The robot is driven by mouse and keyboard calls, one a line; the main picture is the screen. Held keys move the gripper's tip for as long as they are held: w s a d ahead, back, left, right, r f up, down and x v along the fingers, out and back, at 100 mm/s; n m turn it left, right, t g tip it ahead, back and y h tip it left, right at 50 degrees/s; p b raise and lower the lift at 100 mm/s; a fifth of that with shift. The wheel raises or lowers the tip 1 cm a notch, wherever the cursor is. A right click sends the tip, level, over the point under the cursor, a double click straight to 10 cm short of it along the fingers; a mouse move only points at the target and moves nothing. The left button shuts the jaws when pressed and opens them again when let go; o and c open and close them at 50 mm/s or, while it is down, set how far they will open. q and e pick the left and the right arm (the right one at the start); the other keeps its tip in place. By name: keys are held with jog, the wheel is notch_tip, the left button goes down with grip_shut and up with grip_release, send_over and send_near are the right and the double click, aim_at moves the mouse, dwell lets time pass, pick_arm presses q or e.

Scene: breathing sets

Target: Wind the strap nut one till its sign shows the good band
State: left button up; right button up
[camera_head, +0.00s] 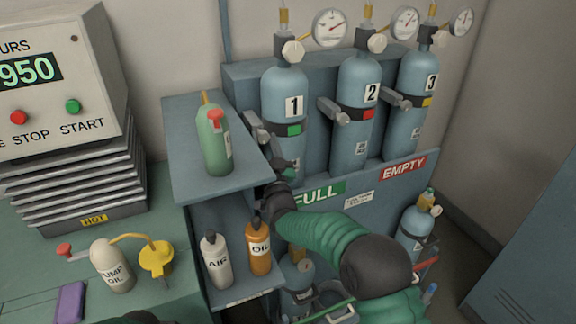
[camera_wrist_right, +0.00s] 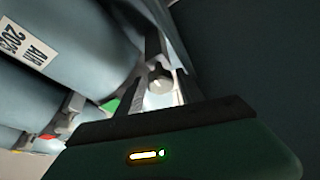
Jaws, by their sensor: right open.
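Cylinder 1 (camera_head: 287,95) stands at the left of the rack in the head view, held by a dark strap. The sign (camera_head: 294,130) on its strap shows green. The strap nut of cylinder 1 sticks out at its left, partly hidden by my right gripper (camera_head: 270,155). In the right wrist view the round end of the nut (camera_wrist_right: 160,80) lies between the two fingers of my right gripper (camera_wrist_right: 168,92). The fingers are open around it, with light gaps beside it.
Cylinder 2 (camera_head: 358,90) has a red sign and cylinder 3 (camera_head: 417,85) a yellow one. A green bottle (camera_head: 214,140) stands on the shelf at the left, close to my right gripper. The AIR bottle (camera_head: 216,262) and OIL bottle (camera_head: 259,250) stand below.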

jog(key=n+y+p, duration=0.1)
jog(key=n, duration=0.1)
jog(key=n+y+p, duration=0.1)
jog(key=n, duration=0.1)
jog(key=shift+d+r+n+p, duration=0.1)
jog(key=shift+r+n+p, duration=0.3)
jog(key=s+d+f+g+h+p, duration=0.2)
jog(key=s+d+f+g+p, duration=0.1)
jog(key=s, duration=0.6)
jog(key=s+d+f+m+g+h+p, duration=0.1)
jog(key=s+d+f+g+p, duration=0.2)
jog(key=s+d+g, duration=0.3)
jog(key=s+d+f+g+h+p, duration=0.2)
jog(key=s+d, duration=0.5)
jog(key=s, duration=0.6)
jog(key=f+g+p, duration=0.1)
jog(key=g+p, duration=0.1)
jog(key=p, duration=0.1)
jog(key=shift+s+d+f+m+g+h+p, duration=0.25)
jog(key=shift+d+f+m+g+h+p, duration=0.05)
jog(key=shift+d+m+g, duration=0.1)
